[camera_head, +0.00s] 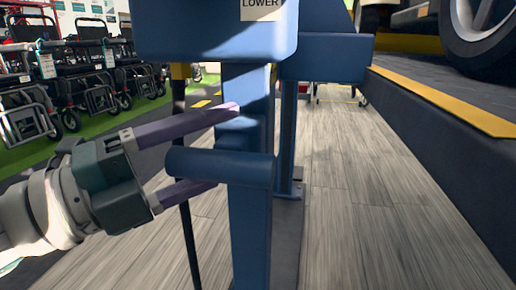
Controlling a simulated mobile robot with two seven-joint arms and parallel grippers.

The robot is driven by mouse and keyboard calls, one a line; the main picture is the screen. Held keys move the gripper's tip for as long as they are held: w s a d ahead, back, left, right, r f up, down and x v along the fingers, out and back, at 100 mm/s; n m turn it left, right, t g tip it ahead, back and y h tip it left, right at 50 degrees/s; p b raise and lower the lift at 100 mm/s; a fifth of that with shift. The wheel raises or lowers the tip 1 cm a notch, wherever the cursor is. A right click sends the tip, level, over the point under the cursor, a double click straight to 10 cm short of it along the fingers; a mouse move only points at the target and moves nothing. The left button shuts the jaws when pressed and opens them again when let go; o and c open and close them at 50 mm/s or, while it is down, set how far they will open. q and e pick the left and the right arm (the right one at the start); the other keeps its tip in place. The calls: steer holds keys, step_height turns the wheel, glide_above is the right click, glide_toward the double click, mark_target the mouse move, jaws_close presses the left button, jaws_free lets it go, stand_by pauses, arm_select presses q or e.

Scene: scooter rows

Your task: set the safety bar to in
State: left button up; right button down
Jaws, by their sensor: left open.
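The safety bar appears to be the short blue horizontal cylinder (215,164) on the blue lift post (250,225). Its rounded end points left. My left gripper (226,146) comes in from the left with its two long purple-grey fingers apart. The upper finger is above the bar and reaches across the face of the post. The lower finger is below the bar, its tip close to the post. The bar lies between the fingers in the picture; I cannot tell whether either finger touches it. My right gripper is out of view.
A blue box with a "LOWER" label (262,4) overhangs the bar. A thin dark rod (187,235) hangs behind the lower finger. A dark raised platform with a yellow edge (445,103) and a wheel stands right. Folded wheelchairs (85,70) stand left. Wood floor (360,220) is clear.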

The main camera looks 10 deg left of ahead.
mark_target(161, 169)
arm_select(q)
steer(key=shift+f, duration=0.15)
steer(key=shift+a, duration=0.15)
steer(key=p+v, duration=0.3)
steer(key=v, duration=0.5)
steer(key=shift+s+a, duration=0.2)
steer(key=shift+s, duration=0.1)
steer(key=shift+s+a+f, duration=0.1)
steer(key=shift+s+a, duration=0.2)
steer(key=shift+a, duration=0.05)
